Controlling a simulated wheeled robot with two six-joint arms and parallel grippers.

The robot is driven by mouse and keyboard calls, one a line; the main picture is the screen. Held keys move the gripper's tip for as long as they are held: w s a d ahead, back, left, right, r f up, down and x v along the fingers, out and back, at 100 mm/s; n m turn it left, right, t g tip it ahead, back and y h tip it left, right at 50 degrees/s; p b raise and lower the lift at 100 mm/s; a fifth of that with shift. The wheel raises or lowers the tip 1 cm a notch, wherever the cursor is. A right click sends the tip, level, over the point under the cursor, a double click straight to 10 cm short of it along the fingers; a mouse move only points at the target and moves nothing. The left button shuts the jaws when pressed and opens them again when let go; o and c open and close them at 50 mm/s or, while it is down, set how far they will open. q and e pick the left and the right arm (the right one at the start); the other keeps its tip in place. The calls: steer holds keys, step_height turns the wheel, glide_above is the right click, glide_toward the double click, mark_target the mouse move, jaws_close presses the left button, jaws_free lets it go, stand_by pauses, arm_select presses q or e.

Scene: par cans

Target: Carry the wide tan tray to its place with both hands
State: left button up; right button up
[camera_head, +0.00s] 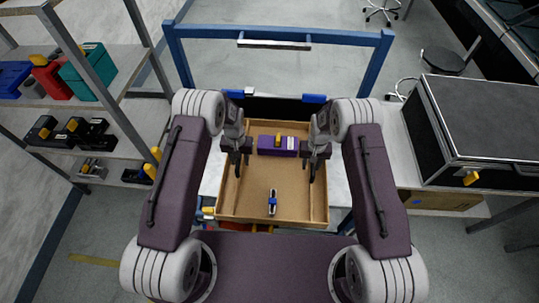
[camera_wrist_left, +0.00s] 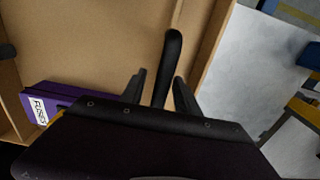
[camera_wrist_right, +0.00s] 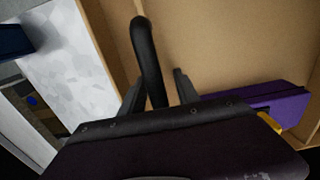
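The wide tan tray (camera_head: 295,202) lies on a pale surface in front of me, shown in the head view. Its tan floor and walls also show in the left wrist view (camera_wrist_left: 90,45) and right wrist view (camera_wrist_right: 215,40). My left gripper (camera_head: 238,160) is over the tray's left side. Its fingers stand apart on either side of a black curved bar handle (camera_wrist_left: 173,60). My right gripper (camera_head: 314,160) is over the right side, fingers apart around a similar black handle (camera_wrist_right: 147,50). I see gaps between fingers and handles; exact contact is hidden.
A purple box (camera_head: 278,145) labelled FUSES and a small blue-and-white item (camera_head: 272,202) lie in the tray. A blue frame (camera_head: 190,50) stands behind. Shelves (camera_head: 115,60) with bins are left; a large black case (camera_head: 480,120) is right.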

arm_select(q)
step_height(320, 180, up, 9)
steer(key=shift+r, duration=0.1)
arm_select(e)
step_height(320, 180, up, 12)
steer(key=shift+r, duration=0.1)
stand_by(0.6)
